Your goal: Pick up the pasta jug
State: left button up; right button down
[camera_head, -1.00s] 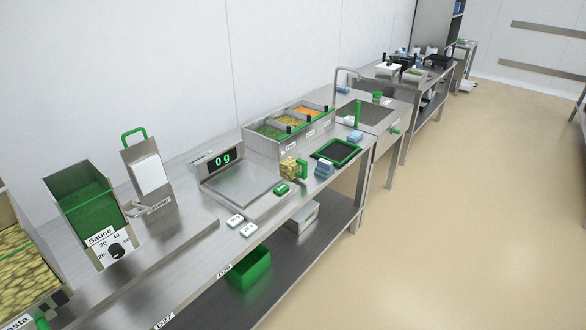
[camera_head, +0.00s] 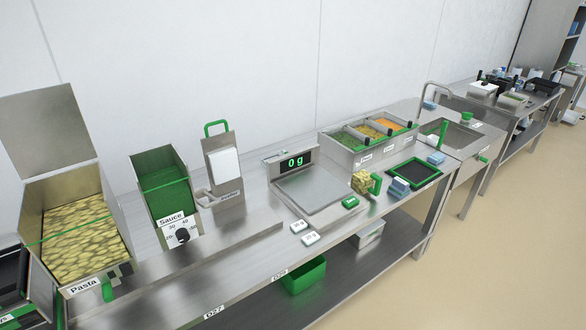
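The pasta jug (camera_head: 360,183) stands on the steel worktop, right of the scale. It looks like a small clear container filled with yellow pasta, with a green handle (camera_head: 376,185) on its right side. Neither of my grippers is in view. The pasta bin (camera_head: 84,288), labelled "Pasta", stands at the left, full of pasta, with its lid (camera_head: 45,130) raised.
The scale (camera_head: 315,192) reads 0 g. A green block (camera_head: 350,202), blue items (camera_head: 399,187) and a green-rimmed black mat (camera_head: 437,172) lie near the jug. The sauce dispenser (camera_head: 161,178) and topping bins (camera_head: 345,160) stand behind. Floor in front is clear.

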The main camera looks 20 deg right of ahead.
aim_at(364, 175)
jog(key=i+l+u, duration=0.2)
jog(key=l+u, duration=0.2)
jog(key=l, duration=0.4)
jog(key=i+l+u, duration=0.1)
jog(key=l+u, duration=0.25)
jog(key=l, duration=0.5)
jog(key=l+u, duration=0.4)
jog(key=l, duration=0.4)
